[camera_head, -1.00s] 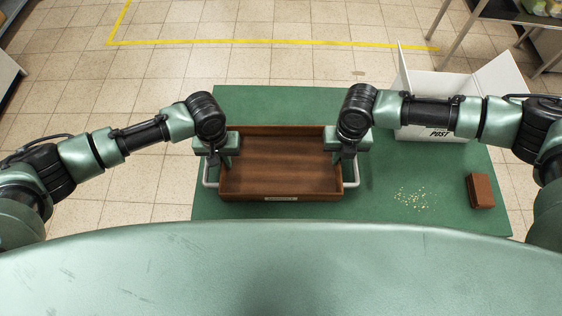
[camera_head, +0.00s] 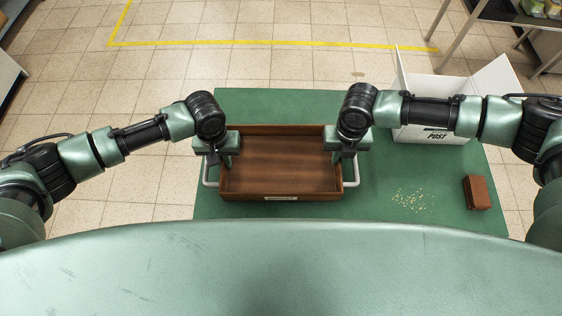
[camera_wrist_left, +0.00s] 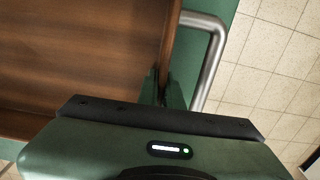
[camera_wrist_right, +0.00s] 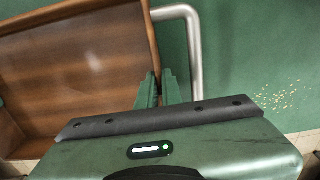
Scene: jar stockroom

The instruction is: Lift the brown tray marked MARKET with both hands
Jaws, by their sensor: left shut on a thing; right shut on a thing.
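The brown wooden tray (camera_head: 281,179) is at the green table's left part, empty, with a small white label (camera_head: 281,198) on its near wall. Its lettering is too small to read surely. Grey bar handles (camera_wrist_left: 210,62) stick out from both ends. My left gripper (camera_head: 214,160) is shut on the tray's left end wall, inside the handle bar; its fingers (camera_wrist_left: 162,92) straddle the wall. My right gripper (camera_head: 346,156) is shut likewise on the right end wall, fingers (camera_wrist_right: 158,90) beside the right handle (camera_wrist_right: 194,50). The tray looks level; any gap beneath it is hard to see.
On the green table (camera_head: 420,170), an open white box (camera_head: 415,134) marked POST stands at the back right. A small brown box (camera_head: 477,193) lies at the right, with scattered pale crumbs (camera_head: 410,200) between it and the tray. Yellow tape marks the tiled floor beyond.

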